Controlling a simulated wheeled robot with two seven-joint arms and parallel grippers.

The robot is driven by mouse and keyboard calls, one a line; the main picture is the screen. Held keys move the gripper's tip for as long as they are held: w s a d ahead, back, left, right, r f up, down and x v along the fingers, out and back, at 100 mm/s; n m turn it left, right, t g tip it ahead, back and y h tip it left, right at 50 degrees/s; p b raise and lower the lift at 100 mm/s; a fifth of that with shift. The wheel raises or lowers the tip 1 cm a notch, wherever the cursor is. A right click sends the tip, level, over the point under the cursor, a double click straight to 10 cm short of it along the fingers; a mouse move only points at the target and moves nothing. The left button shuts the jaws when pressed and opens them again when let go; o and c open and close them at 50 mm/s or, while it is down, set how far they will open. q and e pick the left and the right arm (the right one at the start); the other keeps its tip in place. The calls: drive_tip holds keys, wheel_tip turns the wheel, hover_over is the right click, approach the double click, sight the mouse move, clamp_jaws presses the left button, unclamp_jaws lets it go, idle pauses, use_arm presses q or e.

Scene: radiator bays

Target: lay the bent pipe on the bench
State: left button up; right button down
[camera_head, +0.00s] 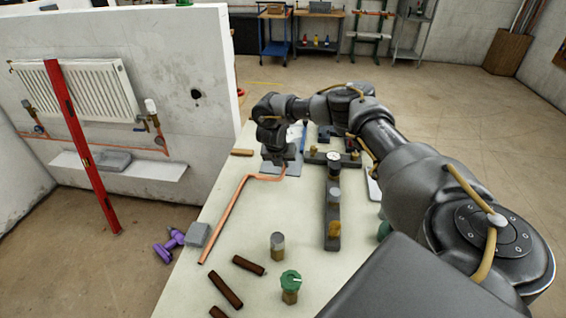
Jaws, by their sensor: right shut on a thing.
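The bent copper pipe (224,216) shows over the left part of the pale bench (228,271). Its long straight leg runs toward me, and its bent end passes under my right gripper (276,160). My right gripper points down at the far part of the bench and is shut on the pipe near this bent end. The fingertips are small and partly hidden by the wrist. The pipe is low over the bench top; I cannot tell whether it touches along its whole length. My left gripper is out of view.
A dark fixture (333,205) with a gauge stands right of the pipe. Brown tubes (225,290), a green-capped valve (290,284) and a grey block (198,234) are nearer. A red level (78,150) leans by the radiator (95,90) at left.

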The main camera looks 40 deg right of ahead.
drive_tip(key=shift+f, duration=0.3)
drive_tip(key=shift+f+b, duration=0.3)
drive_tip(key=shift+f, duration=0.05)
drive_tip(key=shift+f, duration=0.25)
idle(0.5)
drive_tip(key=shift+f, duration=0.5)
idle(0.4)
drive_tip(key=c, duration=1.4)
unclamp_jaws()
drive_tip(key=shift+o, duration=0.2)
